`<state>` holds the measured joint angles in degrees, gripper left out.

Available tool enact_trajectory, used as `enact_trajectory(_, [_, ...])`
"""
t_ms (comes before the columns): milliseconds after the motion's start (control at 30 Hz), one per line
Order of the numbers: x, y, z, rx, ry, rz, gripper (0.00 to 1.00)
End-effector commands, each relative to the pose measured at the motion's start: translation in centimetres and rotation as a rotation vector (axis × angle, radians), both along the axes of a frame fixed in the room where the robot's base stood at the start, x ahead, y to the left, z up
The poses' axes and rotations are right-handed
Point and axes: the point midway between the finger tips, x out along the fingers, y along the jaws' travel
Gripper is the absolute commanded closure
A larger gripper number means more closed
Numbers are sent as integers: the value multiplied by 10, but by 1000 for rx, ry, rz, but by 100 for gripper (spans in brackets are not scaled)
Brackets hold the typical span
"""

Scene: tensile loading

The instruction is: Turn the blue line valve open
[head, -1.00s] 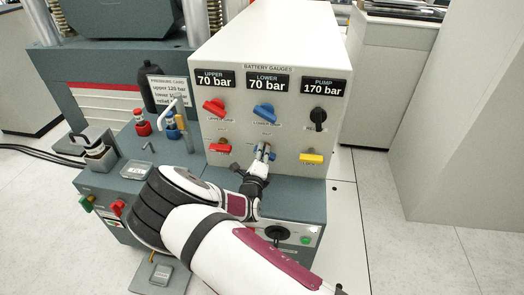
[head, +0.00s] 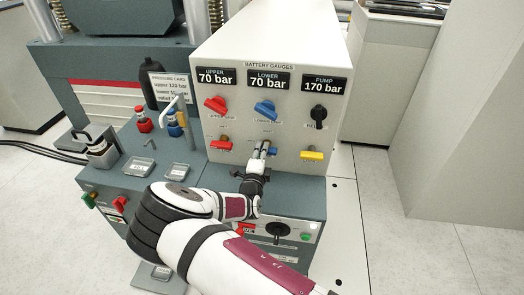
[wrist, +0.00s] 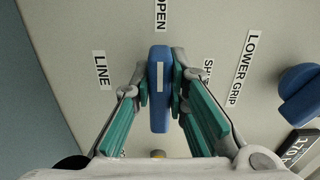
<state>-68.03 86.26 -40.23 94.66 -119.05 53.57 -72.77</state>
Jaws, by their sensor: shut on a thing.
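The blue line valve handle (wrist: 159,88) fills the middle of the wrist view, a long blue bar with a white stripe. My gripper (wrist: 160,84) is shut on it, with a fingertip against each long side. The bar stands upright in that view, its upper end toward the OPEN label (wrist: 160,15). The SHUT label (wrist: 207,76) is to the right, partly hidden by a finger. In the head view my gripper (head: 260,151) is at the lower middle of the gauge panel, and some blue (head: 272,151) shows beside the fingers; the handle is mostly hidden there.
The panel (head: 240,125) also carries a red handle (head: 215,104), another blue handle (head: 265,109), a black knob (head: 319,113), a small red handle (head: 221,145) and a yellow handle (head: 312,156).

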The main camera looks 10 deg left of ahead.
Motion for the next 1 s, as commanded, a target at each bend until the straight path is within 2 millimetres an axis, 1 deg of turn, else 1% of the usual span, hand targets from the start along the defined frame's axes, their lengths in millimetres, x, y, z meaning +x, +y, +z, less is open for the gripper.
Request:
enact_trajectory(233, [-1, 1, -2, -4, 4, 2, 100])
enact_trajectory(267, [-1, 1, -2, -4, 4, 2, 83])
enact_trajectory(300, [-1, 1, -2, -3, 4, 2, 74])
enact_trajectory(333, [-1, 1, -2, -3, 4, 2, 67])
enact_trajectory(367, [-1, 1, -2, -3, 4, 2, 65])
enact_trajectory(633, [-1, 0, -1, -1, 2, 1, 65])
enact_trajectory(733, [-5, 1, -1, -1, 2, 1, 65])
enact_trajectory(867, [-21, 2, 0, -1, 1, 3, 65])
enact_trajectory(1000, [-49, 3, -1, -2, 3, 4, 65])
